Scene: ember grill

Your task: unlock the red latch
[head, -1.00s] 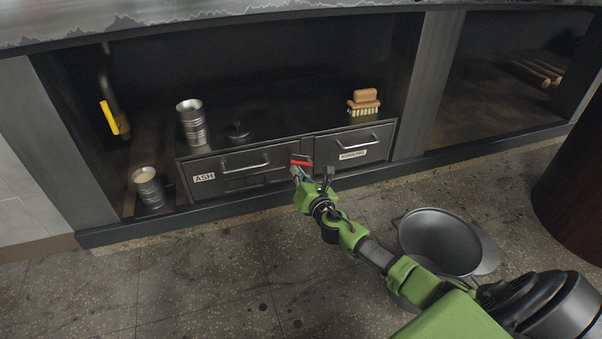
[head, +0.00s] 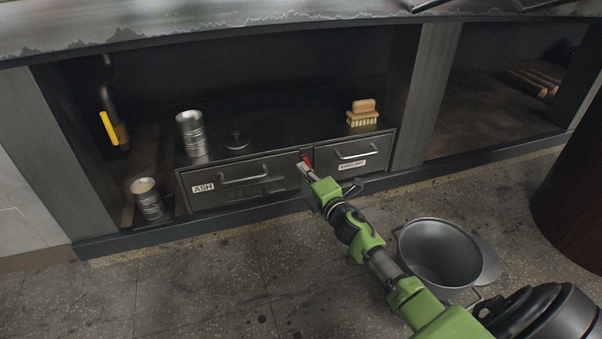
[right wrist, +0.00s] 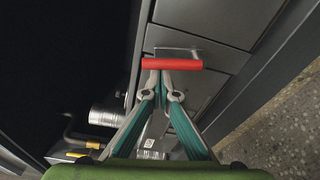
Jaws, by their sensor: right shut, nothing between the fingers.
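The red latch (head: 307,160) is at the seam between the two drawers and looks close to upright in the head view. In the right wrist view the red latch (right wrist: 172,63) is a red bar lying across the picture, just beyond my fingertips. My right gripper (head: 305,170) is shut and empty, its tips at the latch and covering part of it. In the right wrist view the fingertips (right wrist: 158,72) sit against or just short of the bar; contact cannot be told. My left gripper is not in view.
The ASH drawer (head: 230,187) is left of the latch; another labelled drawer (head: 365,154) is right. A metal can (head: 191,135), a dark lid (head: 237,140) and a brush (head: 362,112) stand on top. A second can (head: 148,198) stands lower left. A bucket (head: 440,250) is on the floor.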

